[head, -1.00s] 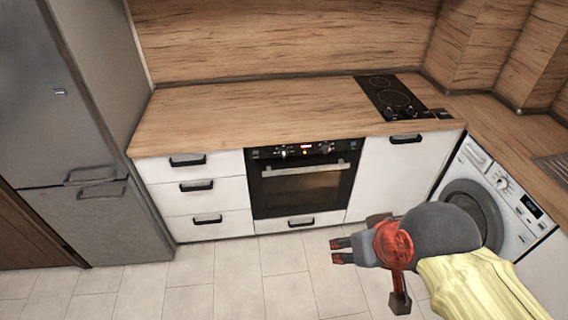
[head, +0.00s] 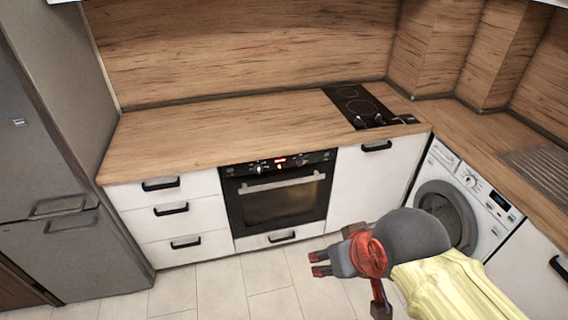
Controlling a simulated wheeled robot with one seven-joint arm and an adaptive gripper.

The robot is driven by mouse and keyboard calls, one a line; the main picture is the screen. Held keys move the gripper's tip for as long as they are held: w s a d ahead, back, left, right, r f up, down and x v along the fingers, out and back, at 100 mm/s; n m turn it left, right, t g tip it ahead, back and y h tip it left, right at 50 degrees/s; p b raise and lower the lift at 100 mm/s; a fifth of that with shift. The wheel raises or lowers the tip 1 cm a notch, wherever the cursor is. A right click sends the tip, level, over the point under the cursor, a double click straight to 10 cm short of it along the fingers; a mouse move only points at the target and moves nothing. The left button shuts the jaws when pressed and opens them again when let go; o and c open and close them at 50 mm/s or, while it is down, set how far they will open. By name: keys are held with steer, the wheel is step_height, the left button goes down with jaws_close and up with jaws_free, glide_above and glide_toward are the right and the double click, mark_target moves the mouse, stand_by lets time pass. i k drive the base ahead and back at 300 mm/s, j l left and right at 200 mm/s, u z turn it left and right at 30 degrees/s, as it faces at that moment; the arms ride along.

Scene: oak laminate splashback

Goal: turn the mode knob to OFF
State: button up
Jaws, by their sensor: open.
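The black built-in oven (head: 276,204) sits under the counter. Its control strip holds a left knob (head: 260,168), a small lit red display (head: 280,161) and a right knob (head: 301,160). The washing machine (head: 480,215) at the right also has a round dial (head: 471,182). No label is readable, so I cannot tell which is the mode knob or where any pointer stands. My gripper (head: 316,264) is open and empty, in front of and below the oven's right side, apart from everything.
An oven handle (head: 282,182) runs below the knobs. A black cooktop (head: 358,105) lies on the wooden counter (head: 215,135). A grey fridge (head: 60,160) stands at the left. Tiled floor (head: 205,290) before the oven is clear.

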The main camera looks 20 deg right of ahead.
mark_target(258, 168)
steer(key=i+j+z, duration=0.1)
steer(key=i+z, duration=0.25)
steer(key=i+j+z, duration=0.2)
steer(key=z, duration=0.15)
steer(key=i+j+z, duration=0.35)
steer(key=k+l, duration=0.05)
steer(key=l, duration=0.05)
